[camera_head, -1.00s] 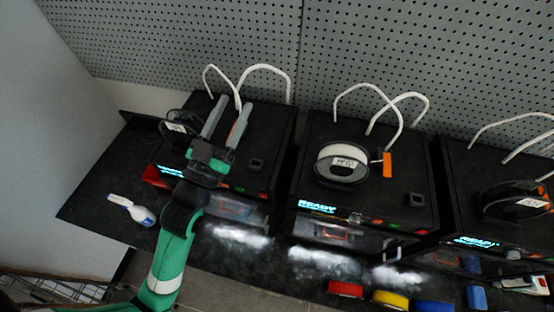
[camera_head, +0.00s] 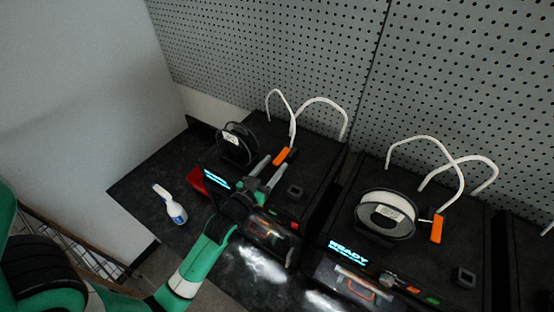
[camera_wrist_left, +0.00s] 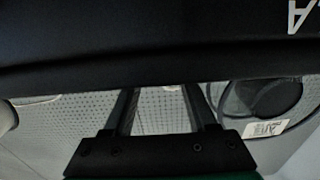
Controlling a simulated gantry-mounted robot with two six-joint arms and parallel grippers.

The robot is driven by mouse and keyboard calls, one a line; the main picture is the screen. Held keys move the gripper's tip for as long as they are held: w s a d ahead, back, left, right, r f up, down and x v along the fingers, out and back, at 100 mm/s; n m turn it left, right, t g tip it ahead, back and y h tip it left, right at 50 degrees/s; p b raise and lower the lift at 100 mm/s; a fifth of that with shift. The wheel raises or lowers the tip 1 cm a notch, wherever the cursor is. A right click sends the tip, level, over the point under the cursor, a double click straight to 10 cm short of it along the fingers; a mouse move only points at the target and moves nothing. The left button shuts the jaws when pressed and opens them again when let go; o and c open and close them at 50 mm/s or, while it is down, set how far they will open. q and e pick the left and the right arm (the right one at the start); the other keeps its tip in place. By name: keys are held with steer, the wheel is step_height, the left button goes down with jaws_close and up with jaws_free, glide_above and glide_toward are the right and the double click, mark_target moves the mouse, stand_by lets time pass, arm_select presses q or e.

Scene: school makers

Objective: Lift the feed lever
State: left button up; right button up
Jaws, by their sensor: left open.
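An orange lever (camera_head: 285,156) stands out on top of the left printer (camera_head: 310,165), to the right of a dark spool (camera_head: 237,146). Another orange lever (camera_head: 437,229) is beside the white spool on the middle printer. My left gripper (camera_head: 269,172) is open and empty over the left printer's front part, its two fingers pointing towards the back, just short of the near lever; any contact cannot be told. In the left wrist view the two fingers (camera_wrist_left: 160,108) are spread, with the dark spool (camera_wrist_left: 270,100) to their right; no lever shows there. My right gripper is not in view.
White tubes (camera_head: 322,102) arch up behind the printers, before a pegboard wall (camera_head: 270,50). The middle printer (camera_head: 440,262) with its white spool (camera_head: 385,212) stands close on the right.

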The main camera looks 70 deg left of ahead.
mark_target(282, 156)
arm_select(q)
steer(key=shift+x, duration=1.2)
jaws_close()
stand_by(0.5)
